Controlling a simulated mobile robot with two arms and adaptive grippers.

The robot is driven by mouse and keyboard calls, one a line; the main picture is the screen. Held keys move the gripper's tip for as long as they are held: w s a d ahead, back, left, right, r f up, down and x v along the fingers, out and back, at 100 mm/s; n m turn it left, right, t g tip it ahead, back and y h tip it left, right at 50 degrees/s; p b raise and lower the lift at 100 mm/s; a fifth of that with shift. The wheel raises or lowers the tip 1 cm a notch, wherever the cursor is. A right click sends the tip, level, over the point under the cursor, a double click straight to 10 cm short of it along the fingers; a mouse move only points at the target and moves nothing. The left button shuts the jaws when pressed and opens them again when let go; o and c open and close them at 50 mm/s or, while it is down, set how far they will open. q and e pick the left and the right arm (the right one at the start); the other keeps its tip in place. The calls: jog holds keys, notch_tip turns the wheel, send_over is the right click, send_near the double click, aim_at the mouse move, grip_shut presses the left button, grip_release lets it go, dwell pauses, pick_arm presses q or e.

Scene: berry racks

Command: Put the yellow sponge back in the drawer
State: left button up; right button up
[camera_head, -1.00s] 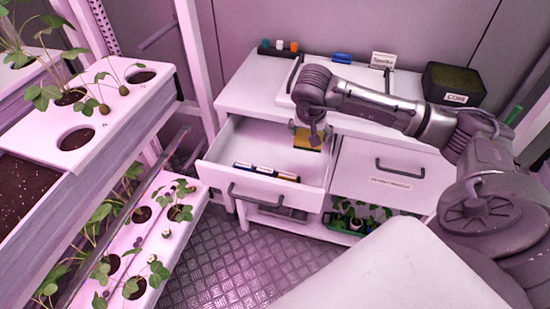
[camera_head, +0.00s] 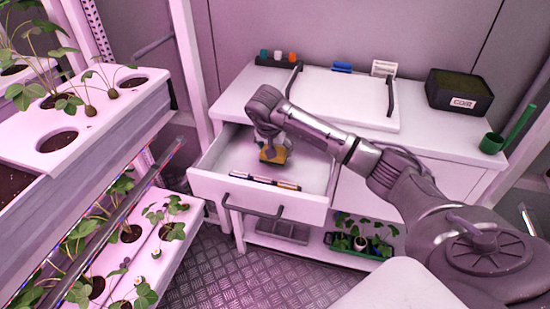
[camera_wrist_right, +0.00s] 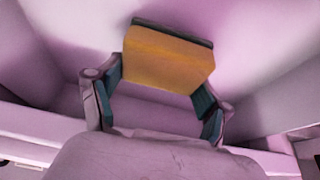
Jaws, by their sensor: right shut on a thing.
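The yellow sponge (camera_head: 273,155) is in my right gripper (camera_head: 272,146), inside the open drawer (camera_head: 309,206) of the white cabinet. In the right wrist view, the sponge (camera_wrist_right: 168,57) has a dark layer along its far edge and sits between the two teal-padded fingers of the gripper (camera_wrist_right: 160,92). The pale drawer interior surrounds it there. I cannot tell whether the sponge touches the drawer floor. My left gripper is not in view.
Several pens or markers (camera_head: 264,181) lie near the drawer's front. Plant racks (camera_head: 88,135) stand at the left. A seedling tray (camera_head: 362,240) sits on the lower shelf.

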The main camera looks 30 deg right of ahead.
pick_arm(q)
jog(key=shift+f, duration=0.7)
pick_arm(e)
notch_tip(320, 180, down, 2)
pick_arm(q)
jog(key=shift+b, duration=0.3)
pick_arm(e)
jog(key=shift+f, duration=0.2)
jog(key=o, duration=1)
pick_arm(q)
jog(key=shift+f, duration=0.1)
pick_arm(e)
jog(key=shift+r, duration=0.15)
jog(key=shift+r, duration=0.25)
jog(key=v, duration=1.1)
jog(key=shift+s+a+r, duration=0.1)
jog(key=shift+r, duration=0.2)
